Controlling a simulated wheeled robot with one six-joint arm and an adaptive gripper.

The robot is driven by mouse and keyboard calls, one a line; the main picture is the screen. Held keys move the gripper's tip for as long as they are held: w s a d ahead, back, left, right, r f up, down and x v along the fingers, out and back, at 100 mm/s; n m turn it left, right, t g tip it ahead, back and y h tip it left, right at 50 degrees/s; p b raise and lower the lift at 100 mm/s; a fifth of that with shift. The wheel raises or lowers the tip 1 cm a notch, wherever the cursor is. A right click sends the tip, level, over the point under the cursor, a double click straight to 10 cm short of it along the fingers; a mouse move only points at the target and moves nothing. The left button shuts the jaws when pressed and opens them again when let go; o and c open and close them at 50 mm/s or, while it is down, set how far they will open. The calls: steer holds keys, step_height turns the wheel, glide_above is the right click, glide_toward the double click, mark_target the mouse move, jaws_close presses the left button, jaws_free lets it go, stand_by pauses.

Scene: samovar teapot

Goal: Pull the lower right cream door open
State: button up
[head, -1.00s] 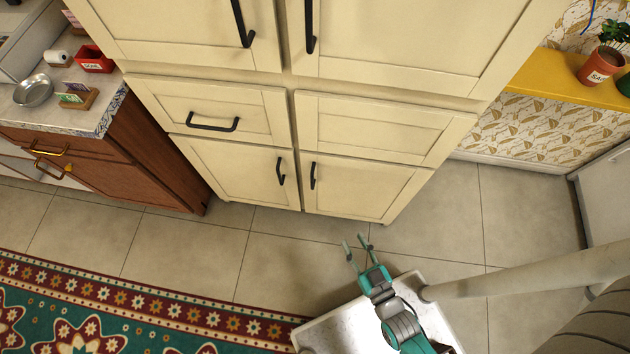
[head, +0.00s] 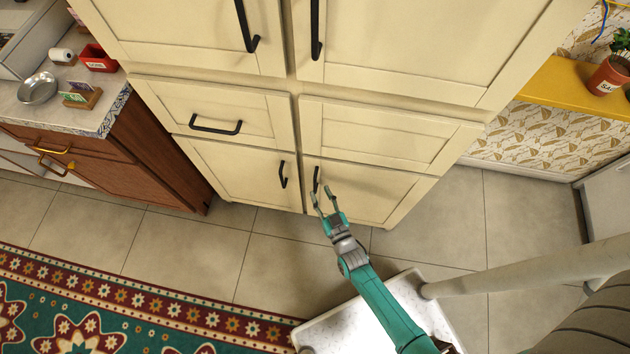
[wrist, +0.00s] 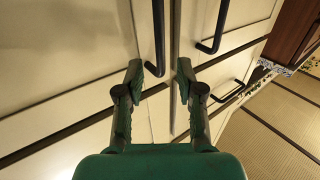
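The lower right cream door (head: 375,195) is closed, with a black vertical bar handle (head: 316,178) near its left edge. My gripper (head: 323,194) is open, its fingertips just in front of and below that handle in the head view. In the wrist view, my gripper (wrist: 160,72) has its two fingers spread apart. The door's handle (wrist: 158,35) shows ahead, its end lined up between the fingers, nearer the left one. Whether the fingers overlap it in depth I cannot tell.
The lower left door's handle (head: 283,174) is close by on the left. A cream drawer (head: 225,118) and a handleless panel (head: 385,132) sit above the lower doors. A brown cabinet (head: 140,165) stands left. The tiled floor (head: 430,235) before the right door is clear.

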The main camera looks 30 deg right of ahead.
mark_target(315, 183)
steer(key=shift+w+d, duration=0.15)
steer(key=shift+w, duration=2.55)
steer(key=shift+c, duration=0.2)
jaws_close()
